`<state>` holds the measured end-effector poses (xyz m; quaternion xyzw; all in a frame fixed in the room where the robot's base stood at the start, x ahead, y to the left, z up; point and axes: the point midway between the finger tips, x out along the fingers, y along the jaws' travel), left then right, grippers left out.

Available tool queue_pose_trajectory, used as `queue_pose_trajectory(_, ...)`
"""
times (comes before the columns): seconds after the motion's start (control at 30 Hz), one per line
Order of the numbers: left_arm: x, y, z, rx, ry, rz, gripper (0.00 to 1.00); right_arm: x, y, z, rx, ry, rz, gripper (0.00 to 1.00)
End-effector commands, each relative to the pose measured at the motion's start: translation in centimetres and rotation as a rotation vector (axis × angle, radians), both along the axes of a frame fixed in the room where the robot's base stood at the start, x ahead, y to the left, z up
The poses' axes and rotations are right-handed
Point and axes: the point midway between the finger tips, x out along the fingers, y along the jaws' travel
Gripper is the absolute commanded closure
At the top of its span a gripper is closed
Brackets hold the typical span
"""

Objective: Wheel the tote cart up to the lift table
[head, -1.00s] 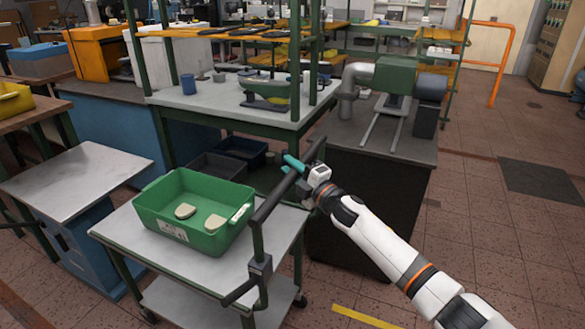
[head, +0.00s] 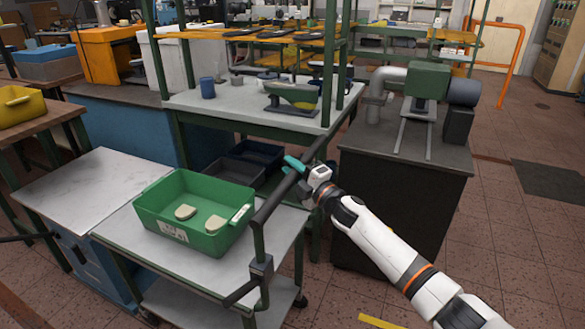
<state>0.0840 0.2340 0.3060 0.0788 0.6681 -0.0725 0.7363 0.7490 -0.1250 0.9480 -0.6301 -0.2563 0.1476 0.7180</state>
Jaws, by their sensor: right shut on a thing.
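The tote cart (head: 122,233) has a grey top, a lower shelf and a dark push handle on its right side. A green tote (head: 180,232) with two pale pieces in it sits on its top. My right gripper (head: 298,168) is shut on the upper part of the handle bar (head: 272,203). The lift table (head: 85,190), with a pale grey top and a blue base, stands just left of the cart. Its right edge is partly hidden by the cart and tote. I cannot tell whether they touch. My left gripper is not in view.
A green-framed workbench (head: 240,108) stands behind the cart, with dark bins (head: 230,172) low under it. A dark machine cabinet (head: 400,200) is at the right of the cart. A wooden bench with a yellow bin (head: 18,105) is at far left. Tiled floor is open at right.

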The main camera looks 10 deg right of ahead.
Motion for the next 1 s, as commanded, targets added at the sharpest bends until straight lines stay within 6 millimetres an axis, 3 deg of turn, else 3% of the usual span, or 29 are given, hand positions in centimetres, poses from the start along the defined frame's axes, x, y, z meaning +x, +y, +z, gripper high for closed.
queue_pose_trajectory(0.2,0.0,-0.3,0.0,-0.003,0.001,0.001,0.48,0.0,0.5,0.6,0.005,-0.007,0.004,1.0)
queue_pose_trajectory(0.23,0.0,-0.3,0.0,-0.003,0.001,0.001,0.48,0.1,0.5,0.6,0.005,-0.007,0.004,0.73)
queue_pose_trajectory(0.37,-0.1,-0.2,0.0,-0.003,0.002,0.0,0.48,0.0,0.5,0.6,0.005,-0.007,0.004,0.53)
queue_pose_trajectory(0.73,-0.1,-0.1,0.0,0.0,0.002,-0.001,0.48,-0.4,0.1,0.1,0.002,-0.002,0.003,0.53)
queue_pose_trajectory(1.0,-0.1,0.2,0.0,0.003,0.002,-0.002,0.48,-4.1,-2.4,-0.7,0.002,-0.002,0.003,0.53)
